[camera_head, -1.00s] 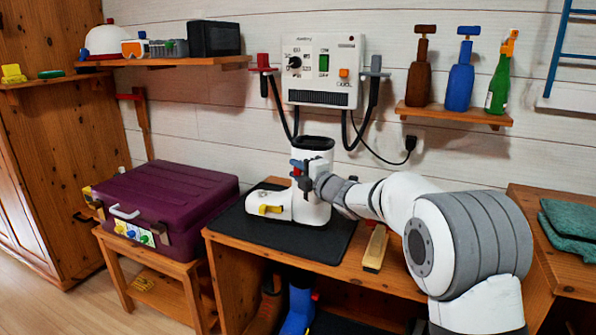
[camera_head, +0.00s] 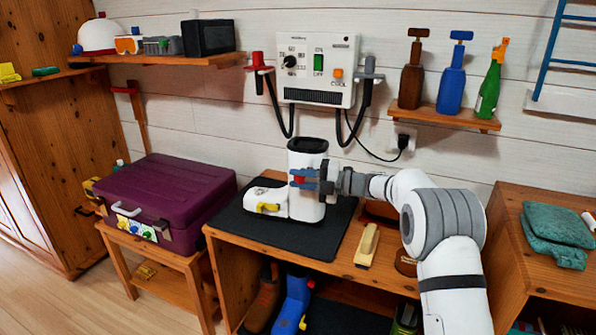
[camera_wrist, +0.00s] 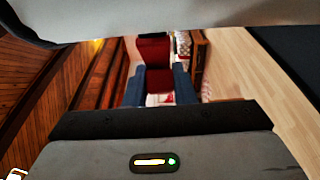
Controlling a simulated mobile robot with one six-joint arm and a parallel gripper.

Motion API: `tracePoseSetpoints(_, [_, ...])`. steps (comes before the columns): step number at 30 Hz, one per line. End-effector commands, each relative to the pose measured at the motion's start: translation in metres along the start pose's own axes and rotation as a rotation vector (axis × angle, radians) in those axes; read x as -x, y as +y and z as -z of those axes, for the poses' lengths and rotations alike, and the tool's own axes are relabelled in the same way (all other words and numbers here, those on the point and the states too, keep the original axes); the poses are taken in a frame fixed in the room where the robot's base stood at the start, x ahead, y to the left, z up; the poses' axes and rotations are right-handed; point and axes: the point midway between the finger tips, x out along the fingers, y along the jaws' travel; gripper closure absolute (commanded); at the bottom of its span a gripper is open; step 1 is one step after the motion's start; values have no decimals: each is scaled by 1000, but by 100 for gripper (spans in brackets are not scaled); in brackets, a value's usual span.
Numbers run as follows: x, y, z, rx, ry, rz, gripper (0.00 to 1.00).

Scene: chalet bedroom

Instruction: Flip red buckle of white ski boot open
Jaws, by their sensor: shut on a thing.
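The white ski boot (camera_head: 307,205) stands upright on a dark mat (camera_head: 268,232), toe to the left, with a dark opening at the top. A yellow buckle (camera_head: 268,207) shows on its lower part. My gripper (camera_head: 303,180) comes from the right and lies across the front of the boot's cuff. Its blue fingertips are shut on the red buckle (camera_head: 298,179), which is mostly hidden by them. In the wrist view, red shows between two blue sides (camera_wrist: 158,80); the boot's body is not clear there.
A purple case (camera_head: 165,195) stands on a low table to the left. A control box (camera_head: 318,70) with hanging hoses is on the wall behind. A yellow-topped brush (camera_head: 367,245) lies right of the mat. A bottle shelf (camera_head: 445,118) is at upper right.

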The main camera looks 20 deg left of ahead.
Motion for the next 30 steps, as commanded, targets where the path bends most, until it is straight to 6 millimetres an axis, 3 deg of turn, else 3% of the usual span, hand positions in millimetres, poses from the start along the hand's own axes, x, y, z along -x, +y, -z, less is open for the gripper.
tracePoseSetpoints(12, [9, 0, 3, 0, 165, 1, 99])
tracePoseSetpoints(27, [9, -1, 4, 0, 181, 0, 99])
tracePoseSetpoints(28, [9, -1, 4, 0, 181, 0, 75])
tracePoseSetpoints(30, [9, -1, 4, 0, 181, 0, 69])
